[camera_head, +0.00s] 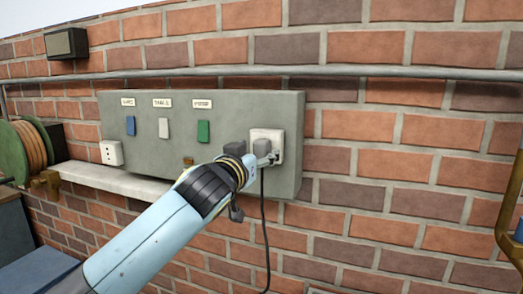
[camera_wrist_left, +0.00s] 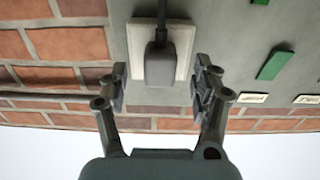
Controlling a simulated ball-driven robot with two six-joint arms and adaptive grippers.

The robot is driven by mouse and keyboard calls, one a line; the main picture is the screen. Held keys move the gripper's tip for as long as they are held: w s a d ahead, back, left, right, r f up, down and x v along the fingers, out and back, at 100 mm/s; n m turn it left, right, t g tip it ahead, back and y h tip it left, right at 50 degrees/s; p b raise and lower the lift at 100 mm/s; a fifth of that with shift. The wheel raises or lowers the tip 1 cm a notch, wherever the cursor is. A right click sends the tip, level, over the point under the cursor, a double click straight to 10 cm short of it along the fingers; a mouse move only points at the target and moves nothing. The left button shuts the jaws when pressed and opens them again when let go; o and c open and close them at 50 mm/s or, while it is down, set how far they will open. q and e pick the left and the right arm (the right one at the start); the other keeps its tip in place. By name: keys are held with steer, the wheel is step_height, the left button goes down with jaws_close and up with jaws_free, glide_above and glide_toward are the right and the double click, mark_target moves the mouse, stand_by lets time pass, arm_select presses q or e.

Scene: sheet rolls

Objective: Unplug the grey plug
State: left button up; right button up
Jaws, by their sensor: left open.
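The grey plug (camera_head: 261,145) sits in a pale socket plate (camera_head: 278,136) on the right of a grey wall panel. Its dark cord (camera_head: 264,220) hangs down the wall. My left gripper (camera_head: 252,153) is at the plug, partly covering it in the head view. In the left wrist view, the plug (camera_wrist_left: 160,66) lies between the open fingers of the left gripper (camera_wrist_left: 162,84), with a gap on each side. The fingers appear apart from the plug; their depth along it is hard to tell. My right gripper is not in view.
The panel (camera_head: 225,165) bears blue, white and green labelled tabs. A pipe (camera_head: 400,72) runs along the brick wall above. A pale ledge (camera_head: 120,181), another socket (camera_head: 111,152) and a cable reel (camera_head: 25,150) are at left. A brass-coloured piece (camera_head: 509,215) stands at the right edge.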

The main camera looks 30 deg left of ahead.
mark_target(259, 152)
arm_select(q)
steer(key=shift+x, duration=1.4)
jaws_close()
stand_by(0.5)
steer(key=shift+s+f, duration=0.1)
steer(key=shift+s, duration=0.05)
steer(key=shift+v, duration=2.9)
